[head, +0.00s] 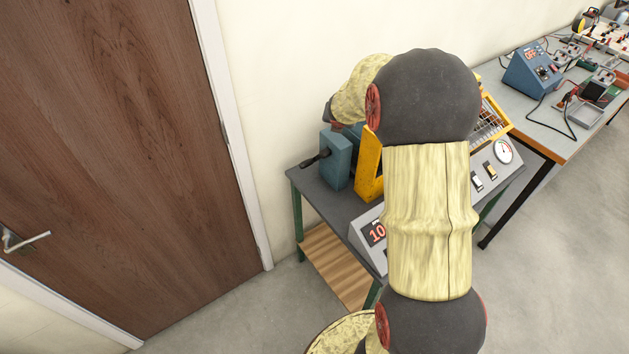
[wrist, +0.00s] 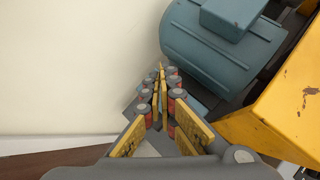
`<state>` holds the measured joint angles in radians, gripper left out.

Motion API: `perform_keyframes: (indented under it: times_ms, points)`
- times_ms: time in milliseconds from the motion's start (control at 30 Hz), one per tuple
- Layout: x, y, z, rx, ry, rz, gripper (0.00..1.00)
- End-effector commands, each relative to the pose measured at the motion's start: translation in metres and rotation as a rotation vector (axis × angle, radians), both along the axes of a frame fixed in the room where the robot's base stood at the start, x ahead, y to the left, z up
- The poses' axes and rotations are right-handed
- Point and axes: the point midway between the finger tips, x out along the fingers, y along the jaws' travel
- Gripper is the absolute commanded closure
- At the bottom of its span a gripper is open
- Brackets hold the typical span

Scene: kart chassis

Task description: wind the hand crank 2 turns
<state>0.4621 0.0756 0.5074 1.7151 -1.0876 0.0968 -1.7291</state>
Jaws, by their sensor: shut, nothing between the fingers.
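I cannot make out the hand crank for certain in either view. In the head view a short black part (head: 313,161) sticks out to the left of a blue-grey box (head: 336,160) on the bench; I cannot tell whether it is the crank's handle or a cable. My arm hides much of the machine. My gripper (wrist: 160,74) shows in the wrist view, with its fingertips together and nothing between them. It is beside a rounded blue-grey housing (wrist: 205,58), on its left; I cannot tell whether they touch. The gripper is hidden in the head view.
A yellow guard (head: 369,170) stands on the dark bench (head: 308,176); yellow metal also shows in the wrist view (wrist: 285,105). A wall is close behind. A wooden door (head: 120,150) is left.

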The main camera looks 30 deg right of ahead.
Motion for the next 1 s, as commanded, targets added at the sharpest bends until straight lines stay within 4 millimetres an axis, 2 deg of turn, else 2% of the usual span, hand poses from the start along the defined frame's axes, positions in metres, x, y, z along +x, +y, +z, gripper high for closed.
perform_keyframes:
  times_ms: [33, 100, 367, 567, 700, 800, 1000]
  points:
    - [-0.016, 0.003, -0.008, -0.011, -0.016, 0.048, 1.0]
    - [-0.032, 0.012, -0.012, -0.024, -0.033, 0.119, 1.0]
    - [-0.082, 0.052, -0.028, -0.043, -0.075, 0.326, 1.0]
    - [-0.108, 0.071, -0.08, -0.118, -0.024, 0.609, 1.0]
    - [-0.117, 0.076, -0.107, -0.165, 0.008, 0.767, 1.0]
    - [-0.119, 0.079, -0.116, -0.183, 0.016, 0.825, 1.0]
    - [-0.106, 0.082, -0.132, -0.186, 0.019, 0.839, 1.0]
